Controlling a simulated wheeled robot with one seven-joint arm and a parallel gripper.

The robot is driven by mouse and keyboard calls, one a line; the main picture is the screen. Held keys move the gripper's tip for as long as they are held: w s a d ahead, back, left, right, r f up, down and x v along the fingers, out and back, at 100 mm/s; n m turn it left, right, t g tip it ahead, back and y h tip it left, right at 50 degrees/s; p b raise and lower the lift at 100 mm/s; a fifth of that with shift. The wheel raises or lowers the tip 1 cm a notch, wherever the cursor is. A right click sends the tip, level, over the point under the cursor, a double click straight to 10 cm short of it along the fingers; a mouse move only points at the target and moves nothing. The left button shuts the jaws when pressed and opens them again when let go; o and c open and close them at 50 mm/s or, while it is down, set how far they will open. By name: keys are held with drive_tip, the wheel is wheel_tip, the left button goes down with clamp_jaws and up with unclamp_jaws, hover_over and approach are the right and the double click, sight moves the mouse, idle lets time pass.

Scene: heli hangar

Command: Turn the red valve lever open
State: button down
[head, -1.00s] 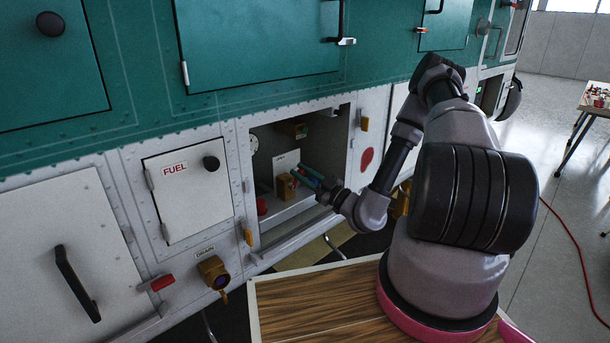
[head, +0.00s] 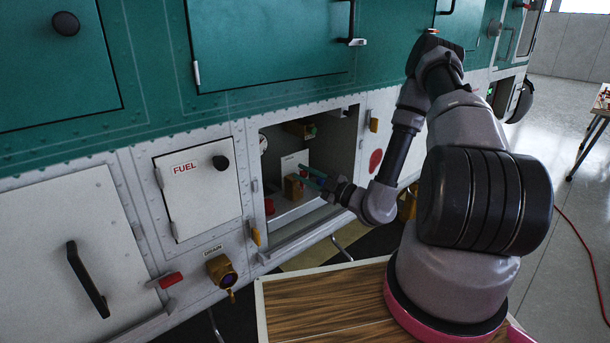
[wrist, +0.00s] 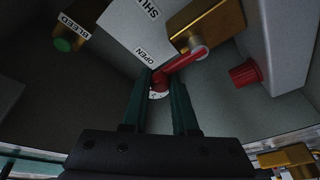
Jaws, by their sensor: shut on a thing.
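The red valve lever (wrist: 181,64) runs from a pale pivot on a brass valve body (wrist: 205,22) down to its red knob end. That end sits between the two green fingers of my gripper (wrist: 160,88), close to the OPEN label on the white plate (wrist: 138,25). My gripper is shut on the lever near its end. In the head view my gripper (head: 312,178) reaches into the open bay in front of the brass valve body (head: 293,188). The lever itself is not clearly visible there.
A red knob (wrist: 245,73) stands on the bay wall to the right. A green BLEED knob (wrist: 63,44) is at upper left. A brass DRAIN fitting (head: 220,270) and the FUEL door (head: 197,188) lie outside the bay. The bay's frame surrounds my wrist.

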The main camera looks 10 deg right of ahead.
drive_tip(key=shift+s+f, duration=0.1)
drive_tip(key=shift+f, duration=0.05)
drive_tip(key=c, duration=0.7)
unclamp_jaws()
drive_tip(key=v, duration=1)
drive_tip(key=shift+s+d, duration=0.25)
